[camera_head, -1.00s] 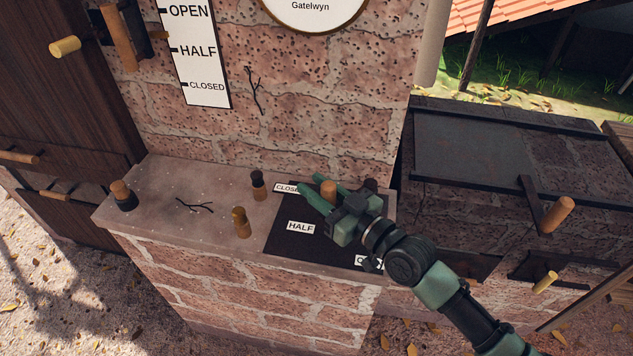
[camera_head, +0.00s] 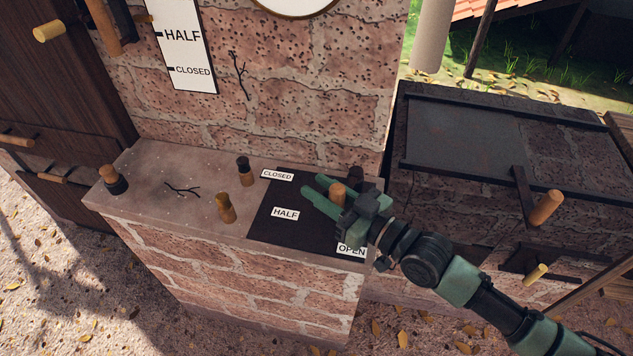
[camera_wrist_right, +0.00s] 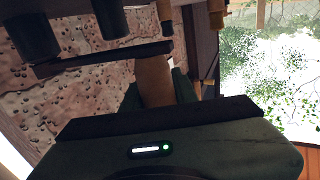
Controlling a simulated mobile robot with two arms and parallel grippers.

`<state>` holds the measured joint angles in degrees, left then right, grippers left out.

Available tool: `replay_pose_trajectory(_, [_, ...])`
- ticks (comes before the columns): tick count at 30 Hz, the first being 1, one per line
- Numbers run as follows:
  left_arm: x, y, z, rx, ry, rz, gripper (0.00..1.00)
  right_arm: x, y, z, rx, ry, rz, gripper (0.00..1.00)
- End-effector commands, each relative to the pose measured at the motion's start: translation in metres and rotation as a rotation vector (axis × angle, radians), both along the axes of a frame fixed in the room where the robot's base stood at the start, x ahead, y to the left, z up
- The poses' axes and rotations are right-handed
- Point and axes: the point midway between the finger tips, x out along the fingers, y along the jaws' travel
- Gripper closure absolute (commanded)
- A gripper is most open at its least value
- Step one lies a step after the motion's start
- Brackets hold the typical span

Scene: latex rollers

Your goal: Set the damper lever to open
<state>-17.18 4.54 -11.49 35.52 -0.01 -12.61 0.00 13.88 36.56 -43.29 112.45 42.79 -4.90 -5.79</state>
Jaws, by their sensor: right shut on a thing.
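The damper lever's round wooden knob (camera_head: 337,193) stands over a dark plate (camera_head: 262,221) on the brick ledge. The plate carries white labels CLOSED (camera_head: 277,175) at the back, HALF (camera_head: 285,213) in the middle and OPEN (camera_head: 351,250) at the front right. My right gripper (camera_head: 316,189) is shut on the knob, one green finger on each side. The knob also shows in the right wrist view (camera_wrist_right: 153,80), between the fingers. The gripper hides most of the lever's arm, so its exact pointing is unclear. My left gripper is in neither view.
A wall sign (camera_head: 188,52) reads HALF and CLOSED. A dark-topped brick block (camera_head: 470,130) with a wooden handle (camera_head: 546,207) stands at right.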

Motion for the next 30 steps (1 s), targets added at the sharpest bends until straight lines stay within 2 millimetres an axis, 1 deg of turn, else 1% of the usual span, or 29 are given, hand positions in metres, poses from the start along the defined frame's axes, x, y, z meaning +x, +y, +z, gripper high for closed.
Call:
replay_pose_trajectory(1, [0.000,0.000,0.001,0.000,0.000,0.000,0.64,-0.017,0.010,-0.006,0.010,0.028,0.029,1.00])
replay_pose_trajectory(3, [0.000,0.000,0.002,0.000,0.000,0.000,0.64,-0.019,0.007,-0.006,0.009,0.029,0.028,1.00])
replay_pose_trajectory(11, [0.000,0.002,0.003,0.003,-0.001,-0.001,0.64,-0.023,0.001,-0.007,0.009,0.028,0.027,1.00])
replay_pose_trajectory(23, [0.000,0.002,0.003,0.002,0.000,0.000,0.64,-0.024,0.000,-0.006,0.009,0.028,0.027,1.00])
replay_pose_trajectory(24, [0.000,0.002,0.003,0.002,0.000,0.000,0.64,-0.023,0.000,-0.006,0.010,0.027,0.027,0.66])
replay_pose_trajectory(26, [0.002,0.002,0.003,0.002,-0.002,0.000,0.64,-0.024,0.000,-0.007,0.010,0.028,0.028,0.50])
replay_pose_trajectory(30, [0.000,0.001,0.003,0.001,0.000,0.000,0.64,-0.023,0.000,-0.006,0.008,0.025,0.027,0.50])
